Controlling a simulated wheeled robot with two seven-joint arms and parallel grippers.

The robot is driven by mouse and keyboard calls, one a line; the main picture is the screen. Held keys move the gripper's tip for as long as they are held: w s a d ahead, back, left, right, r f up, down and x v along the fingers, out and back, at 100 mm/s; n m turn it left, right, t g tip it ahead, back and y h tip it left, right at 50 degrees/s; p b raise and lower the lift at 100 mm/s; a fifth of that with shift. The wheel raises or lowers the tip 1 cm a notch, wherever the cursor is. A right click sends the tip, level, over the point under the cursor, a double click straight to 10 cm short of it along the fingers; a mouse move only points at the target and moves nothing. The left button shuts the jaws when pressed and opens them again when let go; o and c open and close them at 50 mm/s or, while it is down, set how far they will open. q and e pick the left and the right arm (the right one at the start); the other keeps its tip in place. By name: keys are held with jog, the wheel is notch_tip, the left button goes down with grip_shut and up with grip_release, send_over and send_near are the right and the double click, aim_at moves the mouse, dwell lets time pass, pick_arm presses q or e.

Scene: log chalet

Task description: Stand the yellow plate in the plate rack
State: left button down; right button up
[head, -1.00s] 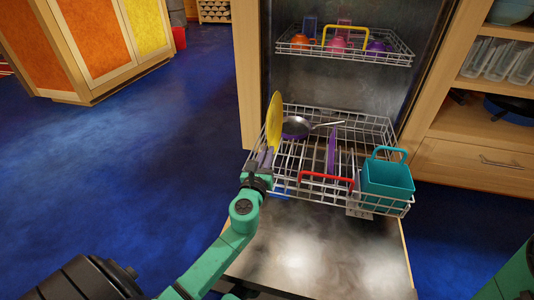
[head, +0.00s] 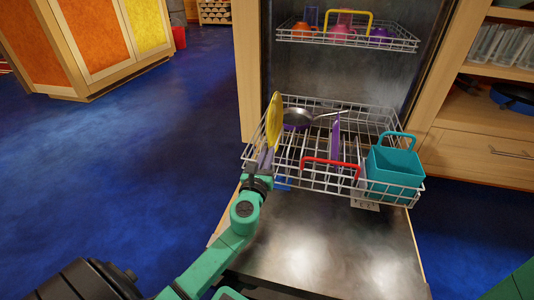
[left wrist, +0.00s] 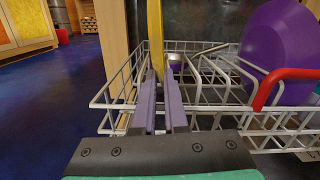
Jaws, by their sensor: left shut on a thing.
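The yellow plate (head: 274,121) is upright and nearly edge-on to me, at the left side of the pulled-out lower wire rack (head: 385,112) of the dishwasher. My left gripper (head: 266,158) is shut on the plate's near edge. In the left wrist view the plate (left wrist: 155,32) rises as a thin yellow strip beyond the purple-grey fingers (left wrist: 160,100). The rack's wires (left wrist: 112,92) are close around the fingers. I cannot tell whether the plate's lower edge touches the rack. My right gripper is out of view.
A purple plate (head: 335,140) stands mid-rack, with a frying pan (head: 297,118) behind. A red handle (head: 330,163) and teal basket (head: 393,170) are at the front and right. The upper rack (head: 400,40) hangs above. Open floor (head: 120,180) lies left of the door (head: 325,250).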

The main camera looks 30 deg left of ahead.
pick_arm(q)
jog(key=shift+s+d+f, duration=0.1)
jog(key=shift+d+f, duration=0.05)
jog(key=shift+f, duration=0.8)
jog(key=c, duration=0.9)
grip_release()
jog(key=shift+s, duration=0.1)
jog(key=v, duration=0.3)
jog(key=r+p+v, duration=0.1)
jog(key=v, duration=0.3)
jog(key=shift+s+a+r+p, duration=0.1)
jog(key=shift+a+r+p, duration=0.1)
jog(key=shift+r+p, duration=0.1)
jog(key=shift+r, duration=0.1)
